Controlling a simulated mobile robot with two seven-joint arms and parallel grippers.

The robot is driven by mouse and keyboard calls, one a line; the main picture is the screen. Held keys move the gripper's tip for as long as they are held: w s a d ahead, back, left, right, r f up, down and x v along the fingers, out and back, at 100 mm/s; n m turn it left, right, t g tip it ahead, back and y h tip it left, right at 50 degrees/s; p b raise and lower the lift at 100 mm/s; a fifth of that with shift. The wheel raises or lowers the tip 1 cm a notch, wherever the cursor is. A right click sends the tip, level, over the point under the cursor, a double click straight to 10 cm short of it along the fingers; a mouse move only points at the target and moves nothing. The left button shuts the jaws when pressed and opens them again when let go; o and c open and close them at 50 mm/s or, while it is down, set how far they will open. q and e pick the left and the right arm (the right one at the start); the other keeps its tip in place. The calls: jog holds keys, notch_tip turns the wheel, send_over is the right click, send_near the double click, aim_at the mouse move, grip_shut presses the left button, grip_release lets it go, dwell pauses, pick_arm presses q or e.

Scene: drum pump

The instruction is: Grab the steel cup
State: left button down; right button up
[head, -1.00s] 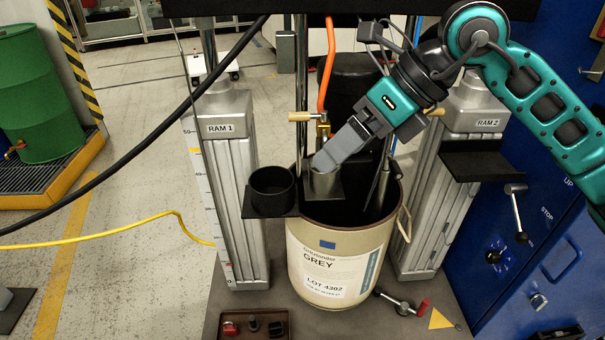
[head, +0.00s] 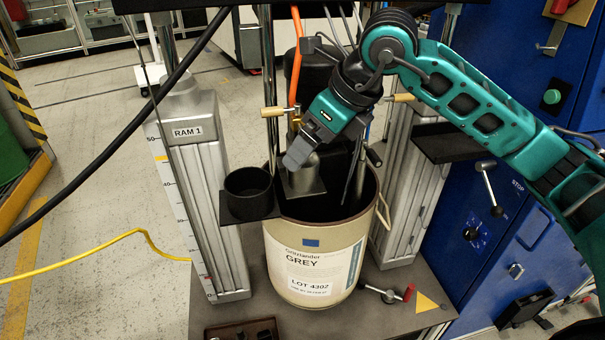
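The steel cup (head: 304,181) is a grey metal cylinder standing on a dark square plate over the open mouth of the drum. My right gripper (head: 292,161) reaches down from the upper right, with its fingertips at the cup's upper left side. The fingers overlap in this view and hide part of the cup's rim. I cannot tell whether they are closed on it or only beside it. My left gripper is not in view.
A black round holder (head: 248,183) sits left of the cup. The cream drum (head: 317,265) stands below, between the RAM 1 column (head: 205,190) and a second column. Brass-ended handles, an orange hose (head: 296,50) and thin rods crowd the space behind.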

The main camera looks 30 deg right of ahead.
aim_at(303, 171)
jog(key=x, duration=0.3)
jog(key=b+x, duration=0.1)
jog(key=x, duration=0.1)
jog(key=shift+d+f, duration=0.25)
jog(key=shift+r, duration=0.15)
jog(key=c, duration=1.2)
